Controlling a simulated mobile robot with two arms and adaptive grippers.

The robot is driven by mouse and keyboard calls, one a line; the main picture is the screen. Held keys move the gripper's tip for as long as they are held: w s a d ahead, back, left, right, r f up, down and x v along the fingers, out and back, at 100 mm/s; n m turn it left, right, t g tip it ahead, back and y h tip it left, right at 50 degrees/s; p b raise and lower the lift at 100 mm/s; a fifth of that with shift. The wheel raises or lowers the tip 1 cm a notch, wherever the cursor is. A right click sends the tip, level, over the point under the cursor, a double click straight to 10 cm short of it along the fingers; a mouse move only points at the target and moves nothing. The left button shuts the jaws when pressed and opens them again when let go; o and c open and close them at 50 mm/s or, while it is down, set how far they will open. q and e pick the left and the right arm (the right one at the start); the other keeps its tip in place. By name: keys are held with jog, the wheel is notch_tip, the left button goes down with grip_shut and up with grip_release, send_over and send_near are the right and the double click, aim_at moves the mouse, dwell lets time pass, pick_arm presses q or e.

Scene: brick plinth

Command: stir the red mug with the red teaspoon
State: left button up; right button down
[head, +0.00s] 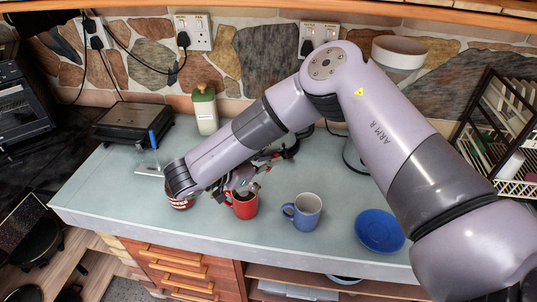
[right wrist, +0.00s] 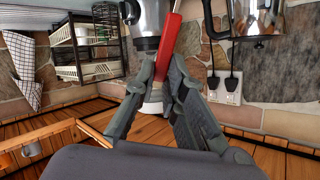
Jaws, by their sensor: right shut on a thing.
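The red mug (head: 243,209) stands upright near the front edge of the counter. My right gripper (head: 243,187) is directly over its mouth, with the arm reaching in from the right. In the right wrist view this gripper (right wrist: 165,82) is shut on a red strip, the handle of the red teaspoon (right wrist: 169,42). The rest of the teaspoon is hidden in the head view, so I cannot tell whether its bowl is inside the mug. My left gripper is not in view.
A blue mug (head: 305,212) stands close to the right of the red mug, and a blue plate (head: 380,231) lies further right. A red-brown lettered container (head: 180,203) is left, partly behind my wrist. The counter's left front (head: 110,195) is clear.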

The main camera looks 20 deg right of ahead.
jog(key=w+a+f+b, duration=0.2)
jog(key=a+f+b, duration=0.1)
jog(key=f+b, duration=0.5)
jog(key=shift+f, duration=0.15)
dwell(0.6)
